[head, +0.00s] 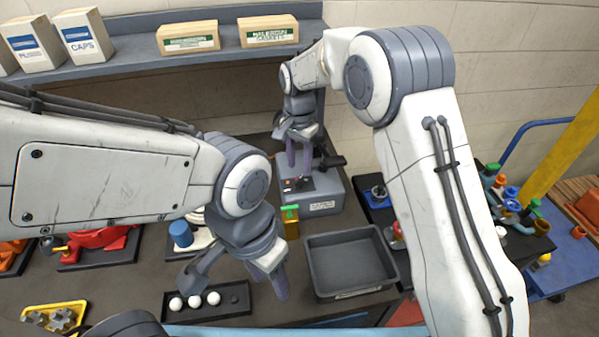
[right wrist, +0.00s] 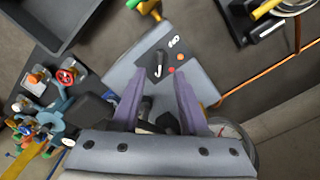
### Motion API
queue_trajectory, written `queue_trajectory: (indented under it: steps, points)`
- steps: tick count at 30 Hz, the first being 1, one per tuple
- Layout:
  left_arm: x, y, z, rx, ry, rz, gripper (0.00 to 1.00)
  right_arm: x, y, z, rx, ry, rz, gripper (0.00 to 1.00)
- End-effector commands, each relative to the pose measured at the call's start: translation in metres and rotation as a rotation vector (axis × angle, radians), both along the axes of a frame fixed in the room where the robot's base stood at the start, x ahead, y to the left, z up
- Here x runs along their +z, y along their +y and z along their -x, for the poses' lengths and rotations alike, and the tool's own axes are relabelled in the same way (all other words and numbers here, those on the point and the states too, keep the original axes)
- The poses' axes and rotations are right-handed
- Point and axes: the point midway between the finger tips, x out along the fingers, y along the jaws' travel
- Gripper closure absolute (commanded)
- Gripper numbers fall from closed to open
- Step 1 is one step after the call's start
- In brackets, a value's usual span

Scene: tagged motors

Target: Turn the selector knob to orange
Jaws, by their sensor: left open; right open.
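The selector box (head: 328,195) is a grey housing on the bench, below my right gripper (head: 298,165). In the right wrist view the box (right wrist: 190,85) carries a dark panel (right wrist: 150,62) with a small knob bearing a white mark (right wrist: 159,66). Orange-red dots (right wrist: 180,57) and white marks sit beside it. The knob's exact pointing is too small to tell. My right gripper (right wrist: 160,80) is open, its purple fingers on either side of the panel in that view, with nothing between them. My left gripper (head: 236,282) is open and empty above the bench's front.
An empty dark tray (head: 350,262) stands right of my left gripper. A black rack with white balls (head: 195,301) lies at the front. A blue cylinder (head: 181,234) and a yellow part with a green top (head: 291,220) stand nearby. A shelf (head: 150,65) with boxes runs behind.

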Motion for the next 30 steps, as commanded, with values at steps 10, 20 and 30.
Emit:
queue_trajectory:
  steps: [10,20,30]
  points:
    - [0.013,0.000,0.000,0.001,0.000,0.000,0.50,-0.045,0.000,0.000,0.001,0.000,0.000,0.56]
    - [0.013,0.000,0.000,0.001,0.000,0.000,0.50,-0.049,0.001,0.000,0.002,-0.001,-0.001,0.56]
    - [0.013,0.000,0.000,0.001,0.000,0.000,0.50,-0.049,0.001,0.000,0.004,-0.001,-0.001,1.00]
